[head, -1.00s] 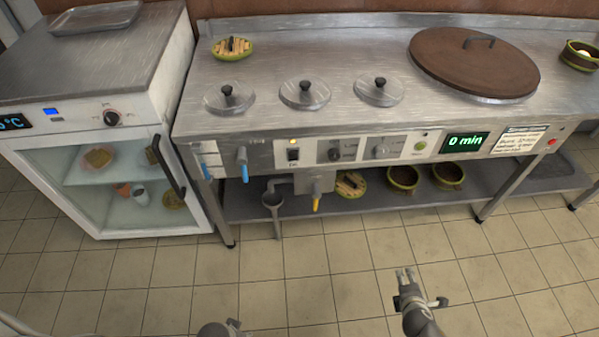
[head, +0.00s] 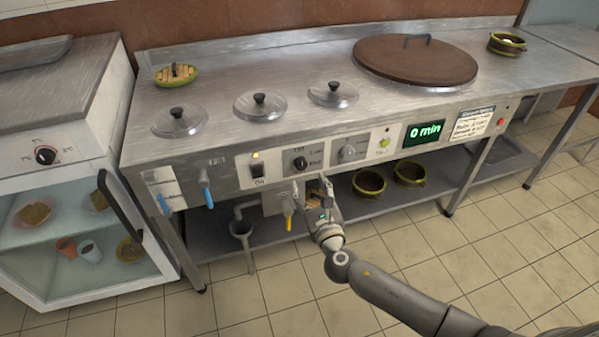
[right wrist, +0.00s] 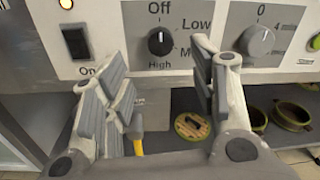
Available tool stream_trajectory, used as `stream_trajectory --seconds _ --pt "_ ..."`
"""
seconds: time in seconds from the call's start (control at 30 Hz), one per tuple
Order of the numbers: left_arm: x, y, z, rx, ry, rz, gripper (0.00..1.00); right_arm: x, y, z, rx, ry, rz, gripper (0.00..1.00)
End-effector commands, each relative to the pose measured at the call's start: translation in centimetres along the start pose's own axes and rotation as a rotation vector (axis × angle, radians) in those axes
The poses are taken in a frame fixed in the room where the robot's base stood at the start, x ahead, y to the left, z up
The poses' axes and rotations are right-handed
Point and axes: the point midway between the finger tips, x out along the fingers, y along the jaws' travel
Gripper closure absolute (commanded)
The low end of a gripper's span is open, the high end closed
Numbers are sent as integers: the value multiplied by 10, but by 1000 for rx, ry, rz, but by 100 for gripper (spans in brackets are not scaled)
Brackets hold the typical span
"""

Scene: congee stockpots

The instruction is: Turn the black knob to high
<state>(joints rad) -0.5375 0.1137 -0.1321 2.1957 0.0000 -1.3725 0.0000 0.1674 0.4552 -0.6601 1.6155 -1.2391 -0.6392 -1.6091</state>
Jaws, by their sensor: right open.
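The black knob (head: 300,163) is on the cooker's front panel, between the lit switch and a grey knob. In the right wrist view the knob (right wrist: 159,42) is ringed by the labels Off, Low, one starting with M, and High. Its white mark seems to point up at Off. My right gripper (head: 314,187) is in front of the panel, just below the knob in the head view. In the right wrist view its fingers (right wrist: 158,75) are spread, with the knob above and between them, apart from it. My left gripper is out of view.
A switch (head: 257,168) and a grey timer knob (head: 347,151) flank the knob. A yellow-handled tap (head: 288,211) hangs below it. The green display (head: 423,133) reads 0 min. A fridge with its own black dial (head: 45,155) stands at left.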

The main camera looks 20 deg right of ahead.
Motion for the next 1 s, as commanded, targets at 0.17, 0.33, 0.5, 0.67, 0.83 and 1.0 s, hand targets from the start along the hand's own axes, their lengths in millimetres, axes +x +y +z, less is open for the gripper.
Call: stream_trajectory --seconds 0.17,0.33,0.5,0.67,0.83,1.0 --pt "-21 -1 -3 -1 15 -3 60 36 0 -1 2 -1 -2 46" --pt "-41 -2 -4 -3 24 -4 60 60 0 -2 1 0 -2 46" --pt "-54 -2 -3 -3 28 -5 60 73 0 -2 3 1 0 46" --pt "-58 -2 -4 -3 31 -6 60 76 0 -1 3 2 0 46" --pt "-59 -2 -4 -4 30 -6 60 77 0 -1 3 2 0 46" --pt "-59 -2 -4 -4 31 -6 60 76 0 -1 3 2 0 62"
